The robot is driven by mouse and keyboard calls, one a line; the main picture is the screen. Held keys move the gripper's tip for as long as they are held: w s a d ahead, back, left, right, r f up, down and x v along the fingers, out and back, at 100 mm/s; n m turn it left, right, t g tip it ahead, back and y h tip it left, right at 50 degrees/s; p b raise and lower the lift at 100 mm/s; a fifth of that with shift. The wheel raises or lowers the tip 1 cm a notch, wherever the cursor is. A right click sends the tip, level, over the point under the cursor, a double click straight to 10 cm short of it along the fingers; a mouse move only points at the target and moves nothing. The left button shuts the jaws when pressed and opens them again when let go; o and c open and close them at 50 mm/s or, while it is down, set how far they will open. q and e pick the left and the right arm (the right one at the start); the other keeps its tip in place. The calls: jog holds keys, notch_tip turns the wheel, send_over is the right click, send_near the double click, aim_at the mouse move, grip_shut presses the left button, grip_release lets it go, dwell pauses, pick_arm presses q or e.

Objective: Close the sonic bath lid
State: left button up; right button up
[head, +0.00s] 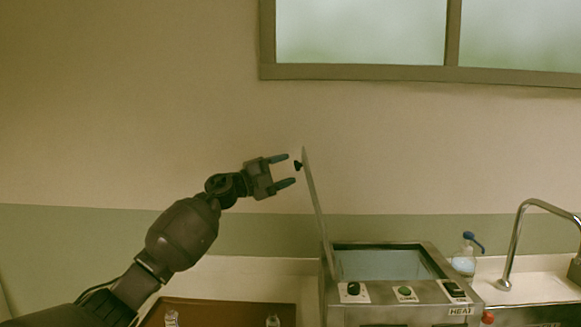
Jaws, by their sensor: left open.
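The sonic bath (340,298) is a metal box at the lower right with a bluish basin, a black knob, a green button and a HEAT label on its front. Its lid (315,200) stands up along the left side, seen nearly edge-on and leaning slightly left. A small black knob (298,165) sticks out from the lid's left face near the top. My left gripper (287,170) is open, with its fingertips just left of the knob, one above and one below its level. I cannot tell whether they touch it. My right gripper is out of view.
A brown tray (220,312) with small clear bottles (272,321) lies at the lower left. A pump bottle (465,258) and a curved faucet (518,235) at a sink stand to the right of the bath. A window (360,35) is in the wall above.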

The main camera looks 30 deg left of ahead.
pick_arm(q)
jog(key=shift+x, duration=1.05)
grip_shut()
